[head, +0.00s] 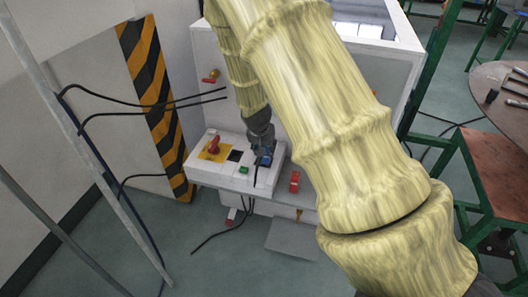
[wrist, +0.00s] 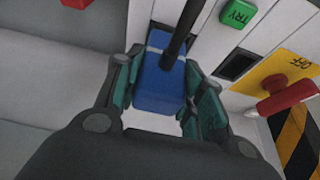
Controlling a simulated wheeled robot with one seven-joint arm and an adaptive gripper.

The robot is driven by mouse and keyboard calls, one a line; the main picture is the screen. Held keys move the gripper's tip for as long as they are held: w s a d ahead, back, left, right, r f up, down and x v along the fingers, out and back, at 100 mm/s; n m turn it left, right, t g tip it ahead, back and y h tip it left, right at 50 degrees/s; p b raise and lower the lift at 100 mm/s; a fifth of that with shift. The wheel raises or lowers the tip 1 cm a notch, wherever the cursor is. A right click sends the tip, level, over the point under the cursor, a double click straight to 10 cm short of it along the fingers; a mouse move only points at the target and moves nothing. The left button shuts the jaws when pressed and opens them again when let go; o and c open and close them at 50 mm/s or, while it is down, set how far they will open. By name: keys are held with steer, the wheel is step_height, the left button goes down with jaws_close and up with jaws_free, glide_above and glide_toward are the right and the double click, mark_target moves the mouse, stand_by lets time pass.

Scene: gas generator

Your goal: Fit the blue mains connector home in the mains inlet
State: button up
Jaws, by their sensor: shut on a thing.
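The blue mains connector (wrist: 158,85) sits between the teal finger pads of my gripper (wrist: 164,88), which is shut on it. A black cable runs out of its top end in the wrist view. In the head view the connector (head: 266,160) shows as a small blue patch under my gripper (head: 262,150), at the right part of the white control panel (head: 225,177). The mains inlet cannot be made out; the connector and fingers cover that part. I cannot tell whether the connector is seated or just in front of the panel.
Beside the connector are a green TRY button (wrist: 238,13), a black square (wrist: 238,65) and a red rotary switch (wrist: 288,95) on a yellow plate. A red block (head: 295,182) stands right of the connector. Black cables (head: 150,103) hang at left. A striped post (head: 155,100) stands left.

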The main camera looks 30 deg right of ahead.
steer(key=shift+w+d+f, duration=0.15)
steer(key=shift+w+d, duration=0.15)
steer(key=shift+w, duration=0.35)
steer(key=shift+f+p, duration=0.35)
steer(key=shift+f, duration=1.3)
steer(key=o, duration=1.2)
steer(key=shift+r, duration=0.1)
steer(key=v, duration=1.2)
steer(key=shift+b, duration=0.35)
steer(key=shift+s, duration=0.15)
